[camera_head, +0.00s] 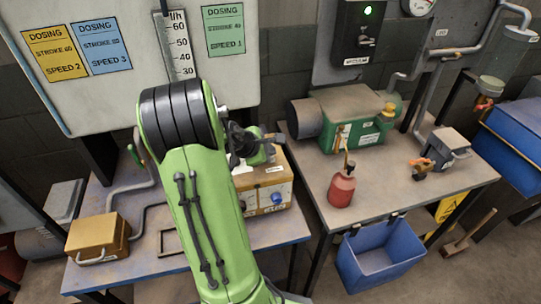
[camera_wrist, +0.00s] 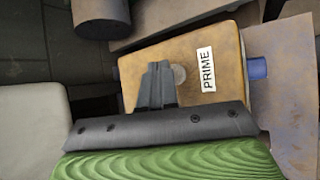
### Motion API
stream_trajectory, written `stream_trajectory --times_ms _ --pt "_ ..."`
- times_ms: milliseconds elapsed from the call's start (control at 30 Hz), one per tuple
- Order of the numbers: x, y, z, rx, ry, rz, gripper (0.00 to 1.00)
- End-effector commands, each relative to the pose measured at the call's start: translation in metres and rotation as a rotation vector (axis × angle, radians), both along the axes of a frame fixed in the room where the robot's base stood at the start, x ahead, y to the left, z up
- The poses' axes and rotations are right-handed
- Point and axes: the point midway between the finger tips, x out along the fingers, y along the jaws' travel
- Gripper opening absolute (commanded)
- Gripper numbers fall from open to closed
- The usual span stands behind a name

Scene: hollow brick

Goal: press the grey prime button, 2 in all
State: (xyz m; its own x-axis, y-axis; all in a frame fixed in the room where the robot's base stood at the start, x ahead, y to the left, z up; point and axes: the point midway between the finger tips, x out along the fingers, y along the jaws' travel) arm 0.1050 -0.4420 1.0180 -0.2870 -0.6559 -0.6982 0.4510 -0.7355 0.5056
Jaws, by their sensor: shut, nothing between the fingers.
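The grey prime button (camera_wrist: 180,73) is a small round disc on the face of a worn yellow box (camera_wrist: 145,52), beside a white PRIME label (camera_wrist: 208,70). My gripper (camera_wrist: 160,68) is shut and empty. Its dark fingertips are in front of the box face, just left of the button in the wrist view, and partly overlap its edge. I cannot tell whether they touch it. In the head view the box (camera_head: 268,186) stands on the left table, partly behind my green arm; the button is not discernible there.
A blue knob (camera_wrist: 257,68) sticks out from the box's side. A yellow case (camera_head: 97,238) and pipes lie on the left table (camera_head: 185,270). The right table holds a green pump (camera_head: 345,120) and a red oil can (camera_head: 342,188). A blue bin (camera_head: 380,256) hangs below.

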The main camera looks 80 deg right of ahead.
Motion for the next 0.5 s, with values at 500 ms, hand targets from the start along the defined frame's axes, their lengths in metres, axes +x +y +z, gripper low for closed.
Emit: stream_trajectory --times_ms 500 --pt "0.000 0.000 0.019 -0.002 0.000 -0.002 0.00"
